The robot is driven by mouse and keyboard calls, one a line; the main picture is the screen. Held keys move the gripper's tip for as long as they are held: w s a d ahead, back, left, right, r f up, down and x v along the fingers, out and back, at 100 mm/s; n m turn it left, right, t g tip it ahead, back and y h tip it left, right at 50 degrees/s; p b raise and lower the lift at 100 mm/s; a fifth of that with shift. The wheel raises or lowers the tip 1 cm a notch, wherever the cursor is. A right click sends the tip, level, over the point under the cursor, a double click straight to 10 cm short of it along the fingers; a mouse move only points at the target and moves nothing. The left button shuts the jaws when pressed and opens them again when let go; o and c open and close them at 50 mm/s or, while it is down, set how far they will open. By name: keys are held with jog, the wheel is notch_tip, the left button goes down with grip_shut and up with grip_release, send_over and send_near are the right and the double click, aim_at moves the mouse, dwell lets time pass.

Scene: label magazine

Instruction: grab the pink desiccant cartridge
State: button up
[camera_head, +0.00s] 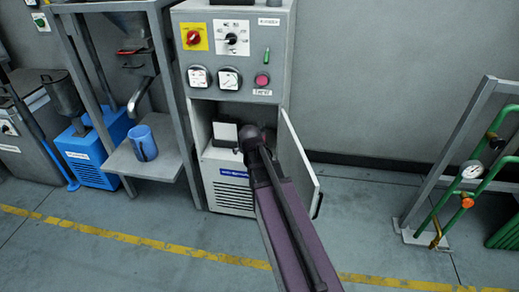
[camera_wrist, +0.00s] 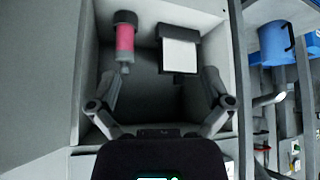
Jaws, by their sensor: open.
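The pink desiccant cartridge (camera_wrist: 125,42) shows in the wrist view, inside an open cabinet compartment. It has a dark cap at one end and a paler, narrower tip at the other. My gripper (camera_wrist: 158,82) is open and empty, its two fingers spread wide. The cartridge is beyond the fingertips, nearer the left finger, with neither finger seen touching it. In the head view my arm reaches into the cabinet (camera_head: 235,55) opening and hides the cartridge and the gripper.
A dark holder with a white block (camera_wrist: 180,52) is right of the cartridge in the wrist view. The compartment walls (camera_wrist: 82,70) are close on both sides. In the head view an open door (camera_head: 298,160) stands right of my arm. A blue mug (camera_head: 143,143) is on a shelf at left.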

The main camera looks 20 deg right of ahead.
jog(key=w+d+f+t+h+b, duration=0.1)
jog(key=w+d+f+t+b, duration=0.2)
jog(key=w+d+f+b, duration=0.1)
jog(key=w+d+f+m+t+h+b, duration=0.1)
jog(key=w+d+f+t+b, duration=0.1)
jog(key=w+d+f+b, duration=0.2)
jog(key=w+d+b, duration=0.3)
jog(key=d+b, duration=0.1)
jog(key=b, duration=0.3)
jog(key=shift+f+m+t+h, duration=0.3)
jog(key=shift+f+t, duration=0.05)
jog(key=shift+t, duration=0.05)
jog(key=shift+w+d, duration=0.1)
jog(key=b+x, duration=0.3)
jog(key=x, duration=0.5)
jog(key=shift+w, duration=0.2)
jog(key=shift+w+d+f, duration=0.1)
jog(key=shift+f, duration=0.05)
jog(key=shift+b+x, duration=1.2)
jog(key=shift+x, duration=1.3)
